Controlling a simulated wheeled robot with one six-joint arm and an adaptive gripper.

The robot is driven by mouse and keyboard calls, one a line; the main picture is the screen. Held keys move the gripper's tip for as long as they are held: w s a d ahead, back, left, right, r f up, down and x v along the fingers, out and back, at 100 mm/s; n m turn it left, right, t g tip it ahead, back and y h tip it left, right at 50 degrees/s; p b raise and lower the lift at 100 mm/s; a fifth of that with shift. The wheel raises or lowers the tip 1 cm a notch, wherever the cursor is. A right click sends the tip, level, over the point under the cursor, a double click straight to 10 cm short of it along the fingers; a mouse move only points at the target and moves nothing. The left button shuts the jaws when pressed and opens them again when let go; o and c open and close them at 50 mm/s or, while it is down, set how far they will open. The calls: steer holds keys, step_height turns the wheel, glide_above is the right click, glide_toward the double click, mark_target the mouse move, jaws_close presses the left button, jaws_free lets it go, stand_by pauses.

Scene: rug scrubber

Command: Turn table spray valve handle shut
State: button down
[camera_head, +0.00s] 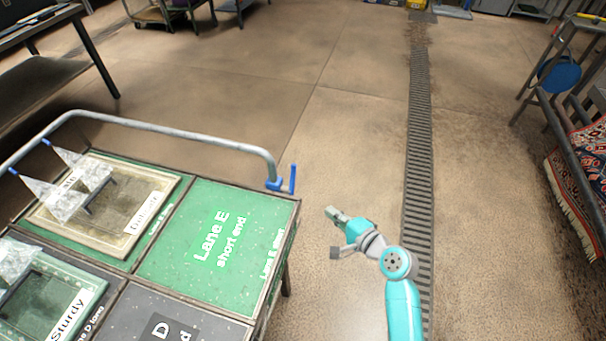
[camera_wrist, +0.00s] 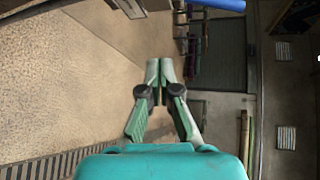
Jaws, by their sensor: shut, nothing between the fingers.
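The blue valve handle (camera_head: 293,179) stands roughly upright at the right end of the bent grey spray pipe (camera_head: 180,134), at the table's far right corner. A blue valve body (camera_head: 274,185) joins it to the pipe. My gripper (camera_head: 332,212) is to the right of the handle and nearer the camera, apart from it. Its fingers are shut and empty, also in the wrist view (camera_wrist: 159,68). A blue bar (camera_wrist: 218,4) crosses the top edge of the wrist view; I cannot tell surely whether it is the handle. Whitish spray cones (camera_head: 60,200) come from blue nozzles (camera_head: 45,142) on the pipe.
The table has a green panel marked Lane E (camera_head: 190,240) and framed mats (camera_head: 105,205) at left. A floor drain grate (camera_head: 419,130) runs behind my arm. A rack with a patterned rug (camera_head: 580,165) stands right. Floor between table and grate is clear.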

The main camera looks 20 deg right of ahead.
steer(key=w+d+r+y, duration=0.2)
steer(key=w+r, duration=0.4)
steer(key=w+a, duration=0.6)
steer(key=shift+a+f+m, duration=0.35)
steer(key=shift+f+m, duration=0.05)
stand_by(0.3)
steer(key=shift+s+a+r, duration=0.4)
steer(key=shift+s+a, duration=0.2)
steer(key=shift+s, duration=0.2)
